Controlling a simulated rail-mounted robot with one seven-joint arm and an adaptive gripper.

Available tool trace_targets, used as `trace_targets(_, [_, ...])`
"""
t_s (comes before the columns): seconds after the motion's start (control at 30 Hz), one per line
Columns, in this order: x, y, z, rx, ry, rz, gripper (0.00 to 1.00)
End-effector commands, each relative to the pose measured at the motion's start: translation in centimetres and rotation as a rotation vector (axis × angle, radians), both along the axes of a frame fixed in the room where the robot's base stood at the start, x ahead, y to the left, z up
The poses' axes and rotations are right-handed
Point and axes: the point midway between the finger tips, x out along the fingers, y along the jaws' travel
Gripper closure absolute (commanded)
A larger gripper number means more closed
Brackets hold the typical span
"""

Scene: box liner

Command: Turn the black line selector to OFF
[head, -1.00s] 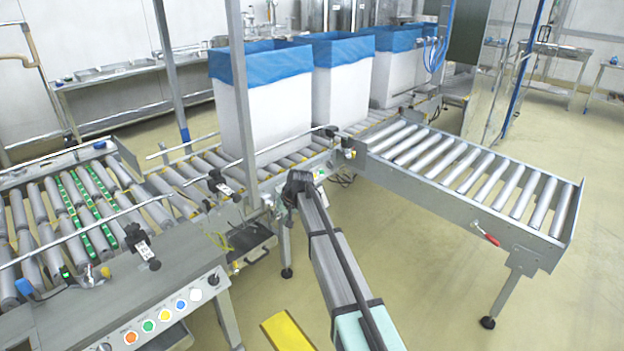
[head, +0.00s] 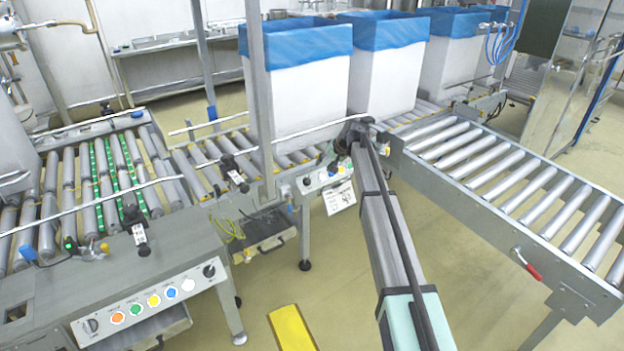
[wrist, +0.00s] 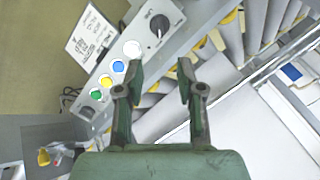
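A black selector knob (wrist: 160,25) with a light pointer line sits at one end of a grey control panel (wrist: 146,41) in the wrist view. White, blue, yellow and green buttons run along the panel from it. My gripper (wrist: 160,78) is open and empty, its two fingers apart below the knob in the picture, not touching it. In the head view, my gripper end (head: 354,130) is by the conveyor corner, just above a small panel (head: 322,179) with buttons. The knob's lettering is too small to read.
A white tag (wrist: 91,36) hangs by the panel. A nearer panel (head: 150,300) at lower left has coloured buttons and another black knob (head: 209,271). White boxes with blue liners (head: 298,85) stand on the rollers. A roller conveyor (head: 500,180) extends right.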

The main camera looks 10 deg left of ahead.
Motion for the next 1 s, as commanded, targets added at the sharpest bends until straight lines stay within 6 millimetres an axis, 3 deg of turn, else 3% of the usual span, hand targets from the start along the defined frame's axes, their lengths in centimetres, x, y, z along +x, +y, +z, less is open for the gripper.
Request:
trace_targets(0.4, [3.1,4.0,-7.0,-0.001,0.001,0.001,0.62])
trace_targets(0.6, [4.2,5.4,-9.5,0.000,0.001,0.000,0.62])
trace_targets(1.0, [4.8,6.2,-11.1,0.000,-0.001,0.000,0.62])
